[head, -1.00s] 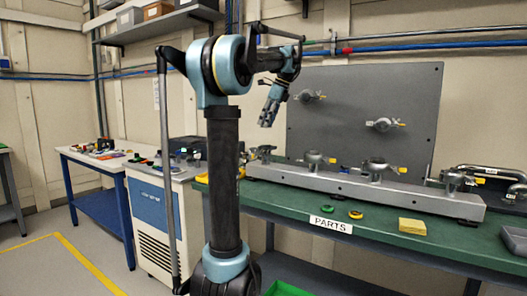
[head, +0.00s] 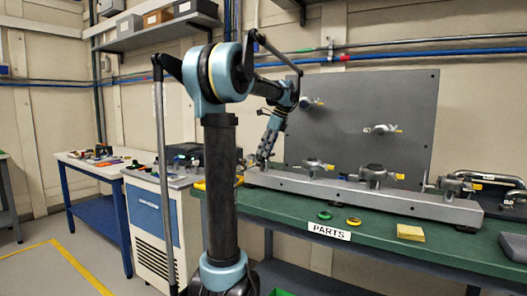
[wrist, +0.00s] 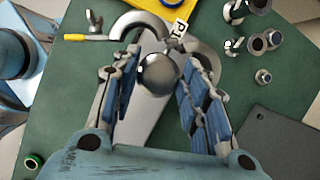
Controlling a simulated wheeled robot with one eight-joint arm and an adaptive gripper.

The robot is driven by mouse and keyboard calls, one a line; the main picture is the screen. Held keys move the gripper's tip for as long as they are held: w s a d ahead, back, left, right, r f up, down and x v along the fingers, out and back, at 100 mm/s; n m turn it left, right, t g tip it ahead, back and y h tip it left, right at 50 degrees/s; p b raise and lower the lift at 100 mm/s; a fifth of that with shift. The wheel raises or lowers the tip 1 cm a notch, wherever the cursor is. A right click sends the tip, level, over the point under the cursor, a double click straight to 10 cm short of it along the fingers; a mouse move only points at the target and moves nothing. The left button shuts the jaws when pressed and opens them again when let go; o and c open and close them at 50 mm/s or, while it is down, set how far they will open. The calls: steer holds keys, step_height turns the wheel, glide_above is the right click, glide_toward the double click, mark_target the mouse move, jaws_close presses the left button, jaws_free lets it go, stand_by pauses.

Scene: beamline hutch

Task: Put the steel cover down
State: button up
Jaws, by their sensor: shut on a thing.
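My gripper (head: 264,158) is at the left end of the grey rail (head: 350,189) on the green bench, pointing down. In the wrist view its blue-padded fingers (wrist: 158,70) are shut on a shiny rounded steel piece, the steel cover (wrist: 158,75). Behind the cover is a curved grey metal fitting (wrist: 205,62) on the rail, beside a label reading P1 (wrist: 179,28). I cannot tell whether the cover touches the fitting. In the head view the cover is too small to make out.
A yellow-handled lever (wrist: 76,37) lies left of the fingers. Several steel parts (wrist: 256,47) stand to the right, with a dark flat plate (wrist: 275,135) nearer. More fittings (head: 373,174) line the rail. A yellow block (head: 410,232) lies on the bench's open front.

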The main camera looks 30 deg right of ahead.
steer(key=shift+f, duration=0.2)
steer(key=o, duration=1.1)
steer(key=shift+c, duration=0.2)
steer(key=v, duration=1.7)
steer(key=shift+w+r, duration=0.25)
steer(key=shift+r, duration=0.05)
steer(key=shift+d, duration=0.15)
